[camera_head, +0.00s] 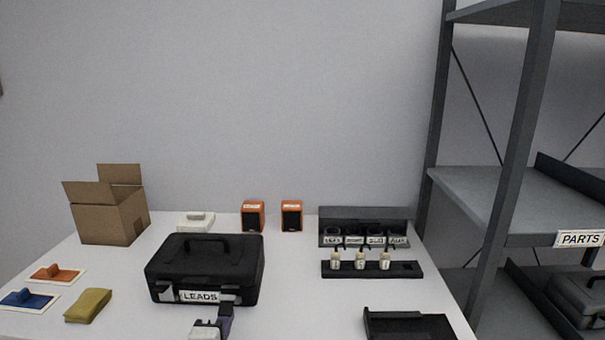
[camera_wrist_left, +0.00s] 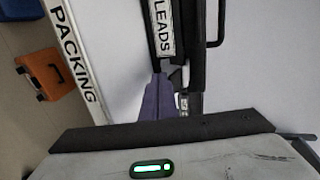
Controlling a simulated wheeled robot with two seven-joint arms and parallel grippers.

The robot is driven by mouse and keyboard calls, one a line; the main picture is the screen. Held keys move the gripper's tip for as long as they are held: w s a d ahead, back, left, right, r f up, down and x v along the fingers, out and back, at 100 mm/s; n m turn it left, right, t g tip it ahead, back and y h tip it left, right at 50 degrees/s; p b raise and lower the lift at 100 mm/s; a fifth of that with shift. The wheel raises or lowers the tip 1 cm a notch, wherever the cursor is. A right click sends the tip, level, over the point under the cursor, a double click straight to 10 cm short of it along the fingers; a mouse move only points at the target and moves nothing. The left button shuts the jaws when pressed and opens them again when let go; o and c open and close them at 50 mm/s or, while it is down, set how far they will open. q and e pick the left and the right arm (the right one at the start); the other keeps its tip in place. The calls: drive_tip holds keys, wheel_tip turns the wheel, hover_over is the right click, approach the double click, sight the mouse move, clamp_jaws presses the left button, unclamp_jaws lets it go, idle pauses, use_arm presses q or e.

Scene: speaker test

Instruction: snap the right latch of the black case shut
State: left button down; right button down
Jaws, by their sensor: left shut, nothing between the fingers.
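The black case (camera_head: 205,262) stands with its lid down on the table, its handle on top and a LEADS label on its front. A pale latch (camera_head: 168,294) shows left of the label. My left gripper (camera_head: 228,307) is shut and empty at the right part of the case's front, where it covers the right latch. I cannot tell whether that latch is shut, or whether the fingertips touch it. In the left wrist view the purple finger (camera_wrist_left: 160,95) reaches toward the case front, beside the LEADS label (camera_wrist_left: 161,27). My right gripper is not in view.
The white table (camera_head: 300,300) is clear right of the case. Further right are a rack with several small bottles (camera_head: 372,269) and a dark tray (camera_head: 408,325). A yellow sponge (camera_head: 88,305) lies left. A cardboard box (camera_head: 108,217) and orange speakers (camera_head: 253,216) stand behind.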

use_arm(q)
drive_tip(key=shift+p+v, duration=0.5)
drive_tip(key=shift+v, duration=0.6)
drive_tip(key=shift+s+f+p, duration=0.2)
drive_tip(key=shift+s+p, duration=0.35)
drive_tip(key=shift+s, duration=1.75)
